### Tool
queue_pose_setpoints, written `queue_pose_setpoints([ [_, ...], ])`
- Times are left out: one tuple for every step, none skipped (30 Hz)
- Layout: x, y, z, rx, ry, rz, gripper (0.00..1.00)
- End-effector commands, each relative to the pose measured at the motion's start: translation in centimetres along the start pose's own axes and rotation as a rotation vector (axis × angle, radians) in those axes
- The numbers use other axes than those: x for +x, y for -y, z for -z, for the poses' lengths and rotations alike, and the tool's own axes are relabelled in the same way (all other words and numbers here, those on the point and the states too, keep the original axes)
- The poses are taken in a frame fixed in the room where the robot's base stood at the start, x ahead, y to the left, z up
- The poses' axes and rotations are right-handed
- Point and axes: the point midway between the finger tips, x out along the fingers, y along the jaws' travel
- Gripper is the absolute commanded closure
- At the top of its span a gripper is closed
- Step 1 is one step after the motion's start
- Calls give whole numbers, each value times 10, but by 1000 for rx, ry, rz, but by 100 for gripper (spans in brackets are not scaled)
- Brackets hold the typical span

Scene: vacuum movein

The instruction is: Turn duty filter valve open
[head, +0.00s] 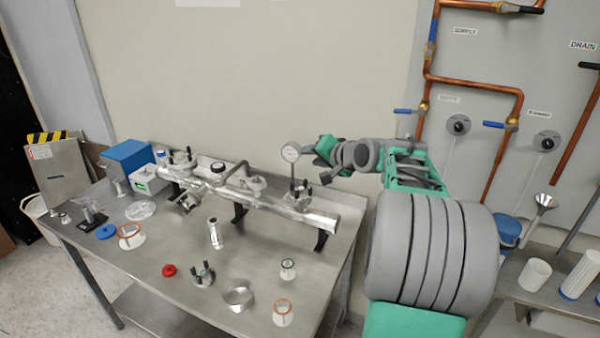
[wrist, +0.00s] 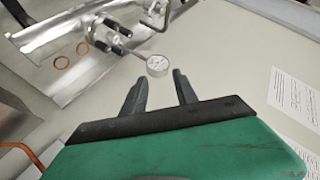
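Two blue-handled valves sit on the copper pipes of the wall panel: a left valve handle (head: 407,111) and a right valve handle (head: 495,124). Both handles lie roughly level, pointing left from the pipes. The small labels beside them are too blurred to tell surely which is the duty one. My gripper (head: 314,158) is left of the panel, above the bench's back right, well apart from both handles. In the wrist view my gripper (wrist: 162,85) has its fingers apart with nothing between them. A round pressure gauge (wrist: 158,65) shows just beyond the fingertips. No valve handle shows in the wrist view.
A steel bench (head: 150,262) carries a metal manifold pipe (head: 285,214) with the gauge (head: 291,153) rising from it near my gripper. Several loose fittings and rings lie in front. A shelf with white cups (head: 534,274) stands below the panel. Two dial knobs (head: 458,125) (head: 546,141) are on the panel.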

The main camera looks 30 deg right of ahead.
Motion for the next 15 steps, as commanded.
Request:
queue_pose_setpoints([
  [2,4,-13,-22,19,-12,65],
  [2,5,-19,-34,29,-21,65],
  [2,6,-26,-51,41,-31,65],
  [2,7,-32,-60,50,-39,65],
  [2,8,-36,-69,57,-46,65],
  [2,9,-42,-82,65,-53,65],
  [2,9,-45,-88,72,-58,65],
  [2,9,-48,-94,77,-63,65],
  [1,9,-51,-99,81,-68,65],
  [1,10,-52,-103,84,-70,65],
  [1,10,-53,-105,85,-72,65],
  [1,10,-54,-107,86,-73,65],
  [1,10,-54,-108,87,-73,65],
  [1,10,-54,-108,87,-74,65],
  [1,10,-54,-108,87,-74,65],
])
